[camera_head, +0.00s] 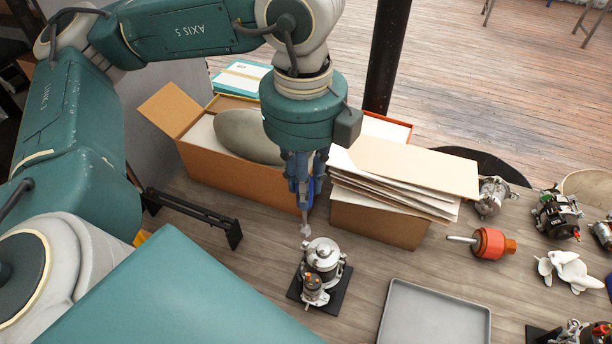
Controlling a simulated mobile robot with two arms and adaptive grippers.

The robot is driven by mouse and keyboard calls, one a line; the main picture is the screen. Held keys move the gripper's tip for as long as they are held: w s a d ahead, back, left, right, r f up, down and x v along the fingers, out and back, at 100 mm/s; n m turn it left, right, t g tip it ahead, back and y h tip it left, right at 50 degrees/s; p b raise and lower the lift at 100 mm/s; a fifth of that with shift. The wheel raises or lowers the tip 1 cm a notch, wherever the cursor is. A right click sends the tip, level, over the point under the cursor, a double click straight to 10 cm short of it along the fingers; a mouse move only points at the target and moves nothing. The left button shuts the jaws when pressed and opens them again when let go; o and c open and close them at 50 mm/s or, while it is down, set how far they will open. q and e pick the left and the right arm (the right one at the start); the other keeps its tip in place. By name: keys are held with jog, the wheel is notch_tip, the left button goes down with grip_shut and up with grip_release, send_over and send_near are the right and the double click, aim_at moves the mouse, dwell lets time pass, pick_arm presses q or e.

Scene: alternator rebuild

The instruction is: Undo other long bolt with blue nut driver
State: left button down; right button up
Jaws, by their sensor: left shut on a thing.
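My left gripper (304,180) points straight down above the bench and is shut on the blue nut driver (318,186), whose handle shows between and behind the fingers. The driver's thin shaft reaches down to the back left edge of the alternator (323,257). The alternator is silver with a copper-brown part at its front, and stands upright on a black base plate (335,298). A small pale piece shows at the shaft's lower end; whether the tip sits on a long bolt is too small to tell. My right gripper is not in view.
An open cardboard box (235,172) stands behind left, a box of papers (377,217) behind right. A grey tray (435,318) lies front right. A black bracket (190,208) lies left.

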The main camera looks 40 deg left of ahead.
pick_arm(q)
jog(key=shift+w, duration=0.15)
jog(key=shift+f, duration=0.2)
jog(key=m+b, duration=0.5)
jog(key=m, duration=0.4)
jog(key=shift+f, duration=0.15)
jog(key=shift+m+b, duration=0.4)
jog(key=shift+m, duration=0.5)
jog(key=shift+r+m, duration=0.2)
jog(key=shift+m, duration=0.7)
jog(key=shift+r+m, duration=0.2)
jog(key=shift+m, duration=0.7)
jog(key=m, duration=0.2)
jog(key=shift+a+m+p, duration=0.1)
jog(key=shift+m+p, duration=0.2)
jog(key=shift+p, duration=0.05)
jog(key=m, duration=0.3)
jog(key=shift+m, duration=0.4)
jog(key=m+p, duration=0.1)
jog(key=m, duration=0.3)
jog(key=shift+f, duration=0.1)
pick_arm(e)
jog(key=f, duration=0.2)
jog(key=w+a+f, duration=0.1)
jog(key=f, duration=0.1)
pick_arm(q)
jog(key=shift+f, duration=0.1)
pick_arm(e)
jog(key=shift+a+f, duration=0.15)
